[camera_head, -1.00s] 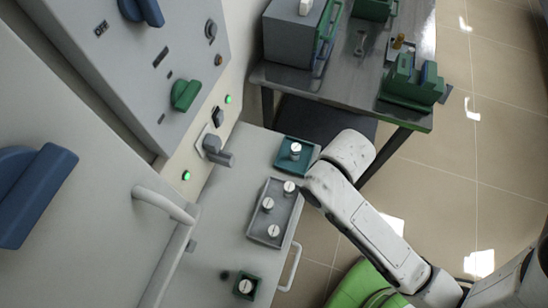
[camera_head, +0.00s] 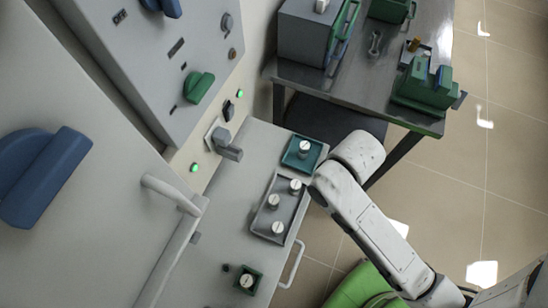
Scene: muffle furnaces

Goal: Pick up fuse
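Several fuses, grey-white cylinders with a slotted top, stand on the light cabinet top (camera_head: 222,232). One fuse (camera_head: 304,147) stands in a teal square tray (camera_head: 291,162) at the far end. Another fuse (camera_head: 246,281) stands in a small dark green holder at the near end. My arm reaches in from the lower right and ends beside the trays. My gripper's fingers do not show.
A metal table (camera_head: 385,100) at the top right holds a grey box (camera_head: 307,40), green devices (camera_head: 423,84) and a wrench-like tool (camera_head: 375,43). Grey cabinets with a blue handle (camera_head: 45,180) and a white bar handle (camera_head: 168,194) stand at left.

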